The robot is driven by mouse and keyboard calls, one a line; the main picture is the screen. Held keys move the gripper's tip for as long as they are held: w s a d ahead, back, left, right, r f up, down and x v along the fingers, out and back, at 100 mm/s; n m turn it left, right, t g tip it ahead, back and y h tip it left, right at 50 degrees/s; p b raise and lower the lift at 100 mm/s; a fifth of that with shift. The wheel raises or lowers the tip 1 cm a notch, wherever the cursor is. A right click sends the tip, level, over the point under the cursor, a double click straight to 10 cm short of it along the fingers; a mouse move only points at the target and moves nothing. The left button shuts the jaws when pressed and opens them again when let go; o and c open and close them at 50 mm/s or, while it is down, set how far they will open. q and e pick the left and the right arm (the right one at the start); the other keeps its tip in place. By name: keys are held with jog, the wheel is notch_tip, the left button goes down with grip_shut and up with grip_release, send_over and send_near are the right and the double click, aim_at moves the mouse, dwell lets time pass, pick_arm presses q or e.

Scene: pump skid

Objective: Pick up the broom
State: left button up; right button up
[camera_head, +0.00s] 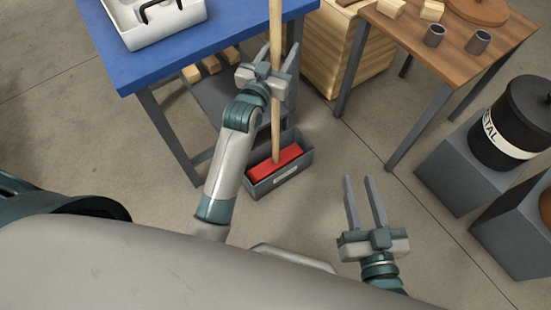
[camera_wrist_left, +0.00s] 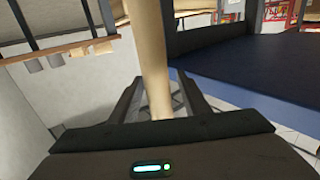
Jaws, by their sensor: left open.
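The broom (camera_head: 276,125) stands upright with a pale wooden handle and a red head that sits in a small grey bin (camera_head: 285,175) on the floor. My left gripper (camera_head: 279,47) is open at the handle, well above the head. In the left wrist view the handle (camera_wrist_left: 150,55) passes between the two spread fingers (camera_wrist_left: 157,90), and the fingers do not look closed on it. The handle's top end is out of view. My right gripper (camera_head: 361,180) is open and empty, to the right of the bin, above the floor.
A blue table (camera_head: 160,65) with a white tray (camera_head: 165,28) stands left of the broom. A wooden crate (camera_head: 335,45) and brown table (camera_head: 465,60) with cups stand right. A black drum (camera_head: 505,135) rests on a grey block. Floor between bin and blocks is clear.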

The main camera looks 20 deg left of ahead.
pick_arm(q)
jog(key=shift+r, duration=0.1)
grip_shut()
jog(key=shift+r, duration=0.1)
